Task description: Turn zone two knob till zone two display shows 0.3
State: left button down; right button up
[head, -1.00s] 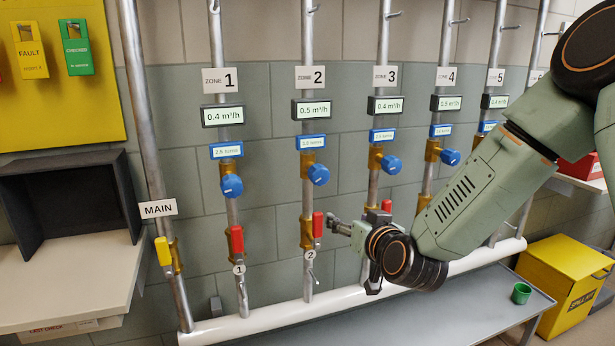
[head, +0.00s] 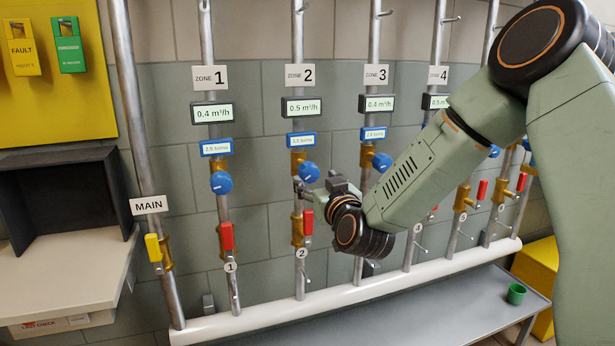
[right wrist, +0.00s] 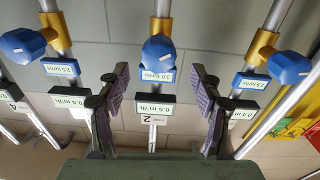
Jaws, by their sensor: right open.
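The zone two knob (head: 308,173) is blue and round, on a brass fitting on the zone 2 pipe. The zone two display (head: 300,107) above it reads 0.5 m³/h. A small blue label (head: 300,139) sits between them. My right gripper (head: 302,187) is just below and beside the knob. In the right wrist view, which is upside down, the gripper (right wrist: 158,100) is open and empty, with the knob (right wrist: 158,53) seen between and beyond its fingers. I cannot tell a touch. My left gripper is not in view.
The zone 1 knob (head: 221,183) and zone 3 knob (head: 382,162) stand on neighbouring pipes. A red lever (head: 308,222) is below the zone two knob. A white pipe (head: 330,300) runs along the bottom, and a green cup (head: 516,293) stands on the grey bench.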

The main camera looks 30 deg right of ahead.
aim_at(311, 175)
jog(key=b+x, duration=0.1)
jog(key=x, duration=0.3)
jog(key=shift+d+f, duration=0.2)
jog(key=shift+w+d+r, duration=0.1)
jog(key=shift+w+d, duration=0.05)
jog(key=shift+w, duration=0.55)
jog(key=c, duration=1.1)
jog(key=shift+c, duration=0.2)
jog(key=m, duration=0.4)
jog(key=shift+m, duration=2.2)
